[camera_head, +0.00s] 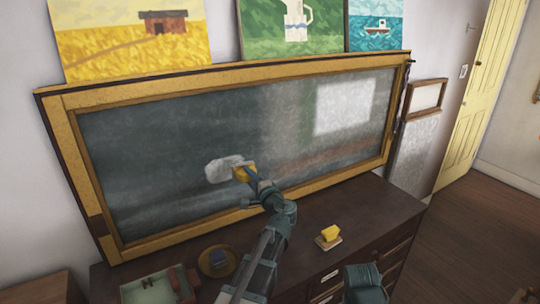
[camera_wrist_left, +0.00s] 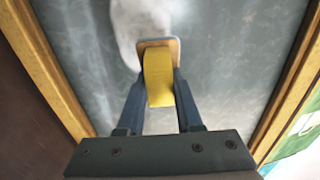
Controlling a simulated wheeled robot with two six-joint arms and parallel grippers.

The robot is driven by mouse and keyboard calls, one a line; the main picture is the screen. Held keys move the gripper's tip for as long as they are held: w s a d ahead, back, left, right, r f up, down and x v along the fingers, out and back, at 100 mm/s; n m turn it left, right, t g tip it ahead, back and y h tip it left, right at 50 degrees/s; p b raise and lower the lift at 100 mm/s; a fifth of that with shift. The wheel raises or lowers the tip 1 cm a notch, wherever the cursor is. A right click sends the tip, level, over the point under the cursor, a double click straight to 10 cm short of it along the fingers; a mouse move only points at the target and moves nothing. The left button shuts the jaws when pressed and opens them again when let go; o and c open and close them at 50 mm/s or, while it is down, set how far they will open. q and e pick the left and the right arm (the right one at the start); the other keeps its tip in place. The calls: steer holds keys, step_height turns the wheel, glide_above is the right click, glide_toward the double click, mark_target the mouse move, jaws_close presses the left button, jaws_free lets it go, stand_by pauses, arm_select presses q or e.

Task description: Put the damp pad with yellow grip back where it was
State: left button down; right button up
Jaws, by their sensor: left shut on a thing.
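My left gripper (camera_head: 246,174) is shut on a pad with a yellow grip (camera_head: 240,175) and holds it at the glass-like face of the framed dark board (camera_head: 150,235). In the left wrist view, the yellow grip (camera_wrist_left: 158,80) sits between both fingers, with the pad's tan-edged base beyond it. I cannot tell whether the pad is damp. A pale smear (camera_head: 222,166) lies on the board by the pad; it also shows in the left wrist view (camera_wrist_left: 128,28). A second yellow-topped block (camera_head: 330,234) rests on a pale base on the dresser. My right gripper's fingers are not visible.
The dark dresser top (camera_head: 300,215) runs below the board. A round brown dish (camera_head: 205,268) holds a dark blue block (camera_head: 219,258). A green tray (camera_head: 135,292) with small things stands at the front left. Paintings (camera_head: 130,45) line the top of the board.

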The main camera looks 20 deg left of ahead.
arm_select(q)
step_height(320, 180, up, 6)
steer(key=p, duration=0.5)
steer(key=shift+f, duration=0.35)
